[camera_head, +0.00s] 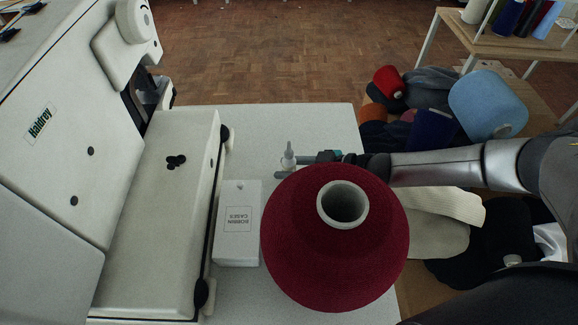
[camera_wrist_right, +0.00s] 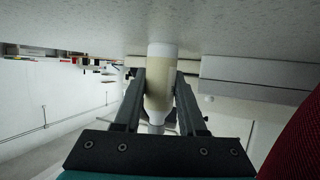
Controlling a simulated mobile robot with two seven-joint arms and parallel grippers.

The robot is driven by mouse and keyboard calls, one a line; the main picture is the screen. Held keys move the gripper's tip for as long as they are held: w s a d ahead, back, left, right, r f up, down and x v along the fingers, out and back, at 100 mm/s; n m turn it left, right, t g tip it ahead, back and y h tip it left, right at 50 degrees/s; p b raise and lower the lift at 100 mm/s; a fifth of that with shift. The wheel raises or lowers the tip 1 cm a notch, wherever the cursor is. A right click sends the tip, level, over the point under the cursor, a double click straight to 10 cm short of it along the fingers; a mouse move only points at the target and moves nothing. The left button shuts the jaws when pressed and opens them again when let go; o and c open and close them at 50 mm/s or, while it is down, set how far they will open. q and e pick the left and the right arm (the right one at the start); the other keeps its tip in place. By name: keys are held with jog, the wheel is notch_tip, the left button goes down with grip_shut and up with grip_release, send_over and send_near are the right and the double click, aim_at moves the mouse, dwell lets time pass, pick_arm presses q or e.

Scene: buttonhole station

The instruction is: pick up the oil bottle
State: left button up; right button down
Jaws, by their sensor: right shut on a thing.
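The oil bottle (camera_head: 289,157) is small and pale with a thin nozzle, and stands upright over the white table behind the big red cone. My right gripper (camera_head: 285,167) reaches in from the right and is shut on it. In the right wrist view the bottle (camera_wrist_right: 159,95) sits between both fingers, cream-coloured with a white end towards the table surface. I cannot tell whether its base touches the table. The cone hides part of the gripper and perhaps the bottle's lower part in the head view. My left gripper is not in view.
The large red thread cone (camera_head: 290,235) stands close in front of my right gripper. A white bobbin cases box (camera_head: 238,222) lies left of it, beside the sewing machine (camera_head: 165,190). The white table (camera_head: 290,120) is clear behind the bottle. Yarn cones and cloth (camera_head: 487,105) lie at right.

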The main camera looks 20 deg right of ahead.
notch_tip(320, 180, up, 20)
jog(key=p, duration=0.7)
jog(key=shift+p, duration=0.4)
jog(key=shift+a, duration=0.1)
